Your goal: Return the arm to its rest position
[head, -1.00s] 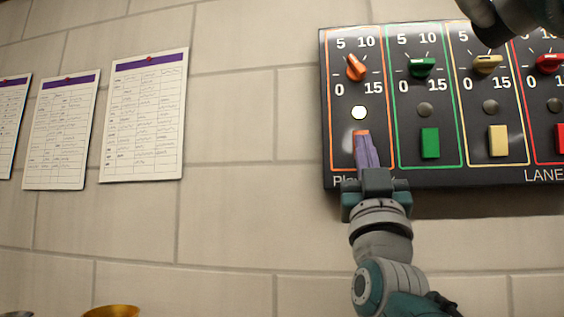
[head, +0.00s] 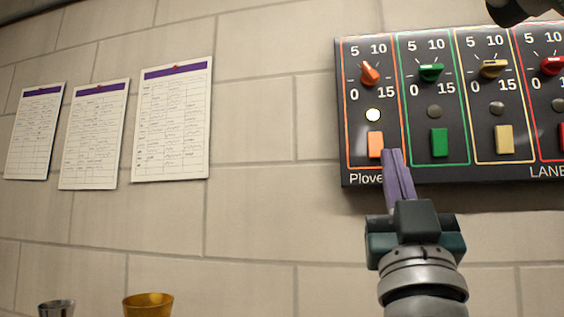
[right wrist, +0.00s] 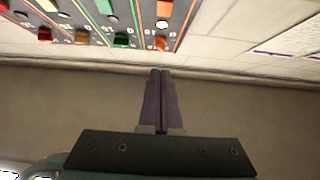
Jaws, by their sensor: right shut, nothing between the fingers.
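My right gripper (head: 393,152) is shut and empty, its purple fingers pressed together. In the head view its tips are just below and to the right of the orange button (head: 375,144) on the black control panel (head: 418,172). In the right wrist view the shut gripper (right wrist: 160,72) points toward the panel (right wrist: 118,22), with a strip of wall between the tips and the panel's edge. The round lamp (head: 373,115) above the orange button is lit white. The orange knob (head: 370,74) is tilted.
The panel has further columns with a green button (head: 439,142) and a yellow button (head: 504,139). Three paper sheets hang on the wall, one nearest the panel (head: 172,125). A gold cup (head: 148,304) and a grey metal cup (head: 57,308) show at the bottom left. The wall between is bare.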

